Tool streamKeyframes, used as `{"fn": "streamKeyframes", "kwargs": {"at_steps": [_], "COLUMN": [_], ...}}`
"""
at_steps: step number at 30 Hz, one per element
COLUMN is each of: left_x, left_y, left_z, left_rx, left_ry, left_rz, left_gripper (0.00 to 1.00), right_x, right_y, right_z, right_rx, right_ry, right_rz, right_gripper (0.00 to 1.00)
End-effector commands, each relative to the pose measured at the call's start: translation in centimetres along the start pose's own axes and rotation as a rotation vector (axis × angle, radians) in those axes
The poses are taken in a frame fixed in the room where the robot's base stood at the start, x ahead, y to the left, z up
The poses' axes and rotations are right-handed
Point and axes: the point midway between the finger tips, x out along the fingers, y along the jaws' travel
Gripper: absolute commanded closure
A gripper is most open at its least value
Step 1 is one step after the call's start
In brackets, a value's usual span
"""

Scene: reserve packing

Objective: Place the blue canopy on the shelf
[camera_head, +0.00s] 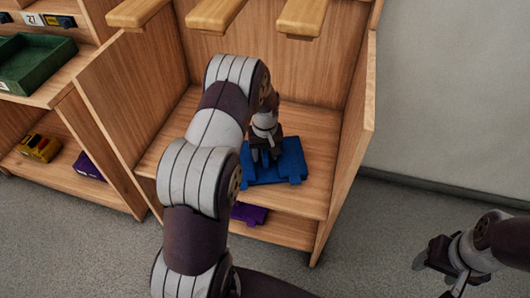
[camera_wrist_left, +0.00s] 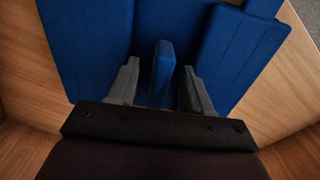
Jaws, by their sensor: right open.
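The blue canopy (camera_head: 291,163) is a folded, flat bundle lying on the wooden shelf (camera_head: 318,135) of the open cabinet, near its front edge. My left gripper (camera_head: 265,157) points down over it. In the left wrist view, the canopy (camera_wrist_left: 90,45) fills the upper part, and my left gripper's fingers (camera_wrist_left: 160,75) stand on either side of a raised blue strip, with gaps to both sides. That gripper is open. My right gripper (camera_head: 436,263) is open and empty at the lower right, away from the cabinet, over the floor.
A purple folded item (camera_head: 249,213) lies on the lower shelf below. Wooden pegs (camera_head: 213,15) jut out above the shelf. The left unit holds a green bin (camera_head: 38,68), a yellow item (camera_head: 40,147) and another purple item (camera_head: 88,166). Side panels (camera_head: 350,135) bound the cabinet.

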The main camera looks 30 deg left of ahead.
Motion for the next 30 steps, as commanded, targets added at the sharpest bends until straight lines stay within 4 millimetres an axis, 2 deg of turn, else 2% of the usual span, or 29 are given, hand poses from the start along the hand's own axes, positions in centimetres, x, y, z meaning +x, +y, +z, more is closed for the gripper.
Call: {"fn": "streamKeyframes", "kwargs": {"at_steps": [2,5,12,18,22,30], "left_x": [-0.1,-1.6,-8.2,-11.6,-12.3,-12.3], "left_y": [0.0,0.0,0.0,0.0,0.0,0.0], "left_z": [0.0,-0.1,-0.1,0.0,0.0,0.0], "left_rx": [0.000,0.000,0.000,0.000,0.000,0.001], "left_ry": [0.000,0.002,0.003,0.001,0.000,0.000], "left_rz": [0.000,0.001,0.001,0.000,0.000,0.000], "left_gripper": [0.51,0.51,0.51,0.51,0.51,0.51], "right_x": [0.0,-0.8,-3.8,-5.0,-5.1,-5.0], "right_y": [0.0,0.0,0.0,0.0,0.0,0.0], "right_z": [0.0,-0.1,-0.5,-0.6,-0.6,-0.6], "right_rx": [0.000,0.000,0.000,0.000,0.000,0.000], "right_ry": [0.000,0.000,0.000,0.000,0.000,0.000], "right_rz": [0.000,0.000,0.000,0.000,0.000,0.000], "right_gripper": [0.38,0.38,0.38,0.38,0.38,0.38]}}
